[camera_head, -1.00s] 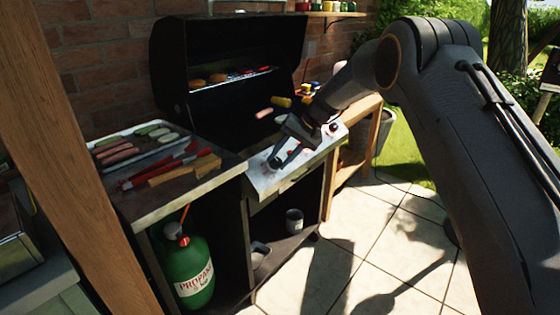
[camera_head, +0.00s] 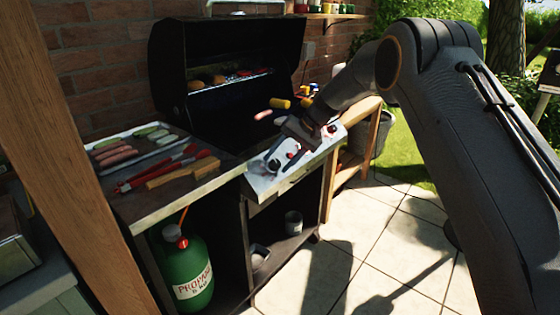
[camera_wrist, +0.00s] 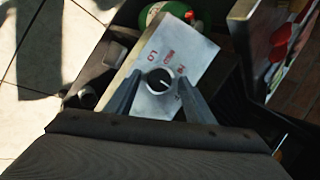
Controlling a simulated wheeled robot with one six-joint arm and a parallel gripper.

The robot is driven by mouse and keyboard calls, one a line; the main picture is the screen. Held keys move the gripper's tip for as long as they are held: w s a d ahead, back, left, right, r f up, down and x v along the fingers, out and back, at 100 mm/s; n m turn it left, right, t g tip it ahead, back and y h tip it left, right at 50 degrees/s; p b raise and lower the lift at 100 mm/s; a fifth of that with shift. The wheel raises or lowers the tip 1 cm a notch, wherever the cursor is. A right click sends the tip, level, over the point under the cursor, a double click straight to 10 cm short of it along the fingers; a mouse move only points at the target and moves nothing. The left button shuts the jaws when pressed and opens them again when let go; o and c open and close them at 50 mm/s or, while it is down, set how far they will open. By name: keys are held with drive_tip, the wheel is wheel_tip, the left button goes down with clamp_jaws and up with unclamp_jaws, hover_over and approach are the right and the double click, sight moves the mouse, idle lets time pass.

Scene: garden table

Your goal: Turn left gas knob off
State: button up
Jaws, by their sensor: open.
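The left gas knob (camera_wrist: 158,82) is a round dark dial with a silver rim on the grill's sloping metal panel (camera_wrist: 190,55). Red lettering, including MED, is printed around it. A pale mark on its face points toward the upper right in the wrist view. My gripper (camera_wrist: 157,92) is open, with one finger on each side of the knob; I cannot tell if they touch it. In the head view my gripper (camera_head: 277,160) is over the left end of the panel (camera_head: 262,184), with the knob (camera_head: 273,165) partly visible between the fingers.
A green propane tank (camera_head: 187,270) stands in the cabinet below left. A food tray (camera_head: 112,166) and red tongs (camera_head: 150,177) lie on the left shelf. The black lid (camera_head: 180,50) is raised. The paved floor in front is clear.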

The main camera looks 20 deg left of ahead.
drive_tip(key=b+v, duration=0.1)
drive_tip(key=v, duration=0.6)
drive_tip(key=shift+d+r, duration=0.15)
drive_tip(key=shift+d, duration=0.15)
drive_tip(key=shift+w, duration=0.1)
drive_tip(key=s+d+m+h, duration=0.1)
drive_tip(key=s+d, duration=0.4)
drive_tip(key=d, duration=0.3)
drive_tip(key=s+d+t+h+p, duration=0.1)
drive_tip(key=s+d+h, duration=0.1)
drive_tip(key=s+d, duration=0.5)
drive_tip(key=s+d+m+h, duration=0.1)
drive_tip(key=s+d, duration=0.2)
drive_tip(key=d, duration=0.7)
drive_tip(key=s+d+f+h, duration=0.1)
drive_tip(key=s+d, duration=0.6)
drive_tip(key=s, duration=0.4)
drive_tip(key=s+d+f+h+p, duration=0.1)
drive_tip(key=s+d+f, duration=0.1)
drive_tip(key=s+d, duration=0.5)
drive_tip(key=s, duration=0.4)
drive_tip(key=shift+s+d+h, duration=0.2)
drive_tip(key=shift+s+h, duration=0.05)
drive_tip(key=shift+h, duration=0.15)
drive_tip(key=shift+f, duration=0.1)
